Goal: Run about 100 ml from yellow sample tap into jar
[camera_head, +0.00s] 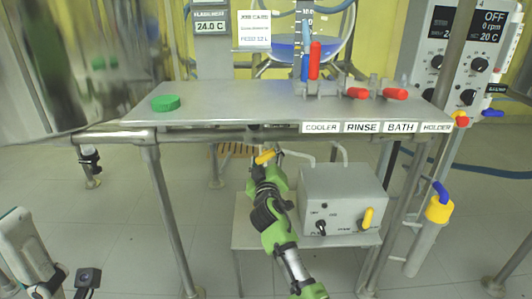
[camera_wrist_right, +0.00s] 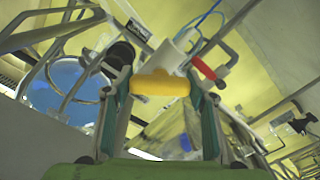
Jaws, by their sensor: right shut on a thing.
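The yellow tap handle (camera_head: 265,156) sits just under the front edge of the metal table. My right gripper (camera_head: 262,170) reaches up to it from below and is shut on it. In the right wrist view the yellow handle (camera_wrist_right: 160,85) lies crosswise between the two fingers of my right gripper (camera_wrist_right: 160,95), with a pale tap body (camera_wrist_right: 168,55) behind it. I cannot make out a jar for certain in either view.
The metal table (camera_head: 225,105) carries red-handled valves (camera_head: 356,93) and labels along its front edge. Below it, a grey box (camera_head: 342,200) with a yellow knob stands on a low shelf (camera_head: 290,240).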

